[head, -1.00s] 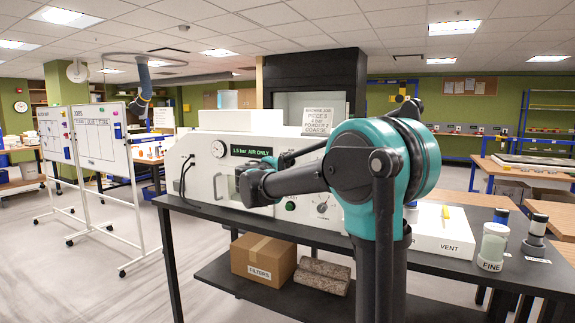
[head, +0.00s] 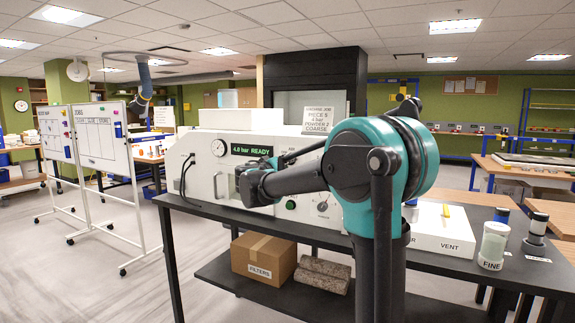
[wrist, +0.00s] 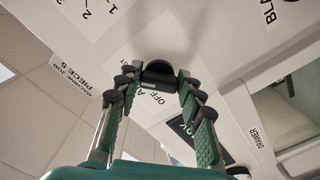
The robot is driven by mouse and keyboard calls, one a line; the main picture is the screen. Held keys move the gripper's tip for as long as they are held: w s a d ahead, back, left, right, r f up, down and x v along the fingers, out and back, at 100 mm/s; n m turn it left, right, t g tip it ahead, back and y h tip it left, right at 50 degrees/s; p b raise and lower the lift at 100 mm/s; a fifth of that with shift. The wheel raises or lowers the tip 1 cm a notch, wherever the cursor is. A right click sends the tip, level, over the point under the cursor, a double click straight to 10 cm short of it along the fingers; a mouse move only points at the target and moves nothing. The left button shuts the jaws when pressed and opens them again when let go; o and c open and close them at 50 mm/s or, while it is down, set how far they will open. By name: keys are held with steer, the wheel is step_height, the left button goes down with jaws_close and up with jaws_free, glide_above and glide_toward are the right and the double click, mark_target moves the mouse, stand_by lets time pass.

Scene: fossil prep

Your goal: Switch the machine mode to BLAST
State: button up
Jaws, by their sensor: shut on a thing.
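The white machine (head: 222,190) stands on a dark bench in the head view. Its display (head: 251,150) reads "4.0 bar READY" in green. In the wrist view my gripper (wrist: 158,76) is closed around a dark knob (wrist: 160,70) on the white panel. The knob's pointer cannot be made out. In the head view my arm hides the gripped knob.
A pressure gauge (head: 207,161), a green button (head: 290,205) and another dial (head: 322,206) are on the machine front. A job sign (head: 319,121) is above it. A jar marked FINE (head: 493,246) stands on the right of the bench, beside a white VENT box (head: 440,235).

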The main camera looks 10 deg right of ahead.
stand_by(0.4)
steer(key=o, duration=1.2)
steer(key=shift+c, duration=0.2)
steer(key=shift+s, duration=0.1)
steer(key=v, duration=1.1)
steer(key=shift+s+a, duration=0.25)
steer(key=shift+s, duration=0.05)
